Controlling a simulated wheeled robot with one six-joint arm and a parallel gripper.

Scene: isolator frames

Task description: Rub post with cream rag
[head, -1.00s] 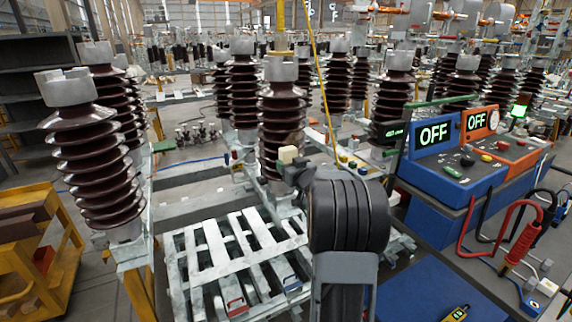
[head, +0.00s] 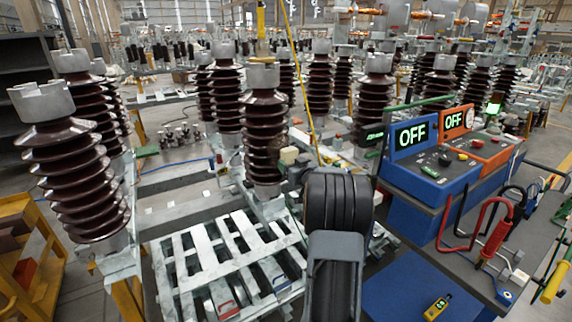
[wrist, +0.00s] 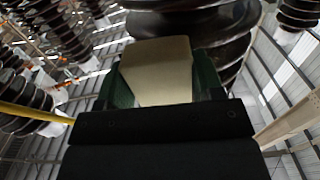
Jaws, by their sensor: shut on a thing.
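The post is a brown ribbed insulator (head: 266,125) with a grey metal cap, upright in the middle of the head view. Its ribs (wrist: 195,22) fill the top of the wrist view. The cream rag (wrist: 158,68) is a block-like cream piece between the green fingers of my gripper (wrist: 158,88). My gripper is shut on it. In the head view the rag (head: 290,155) shows small, beside the right side of the post's lower ribs. It looks close to the ribs; I cannot tell whether it touches them. My arm hides part of the area below.
Other ribbed posts (head: 75,150) stand left and behind. A white slatted pallet (head: 215,262) lies below the post. A blue control box (head: 425,150) reading OFF and an orange one (head: 470,140) stand right. A yellow pole (head: 262,30) rises behind the post.

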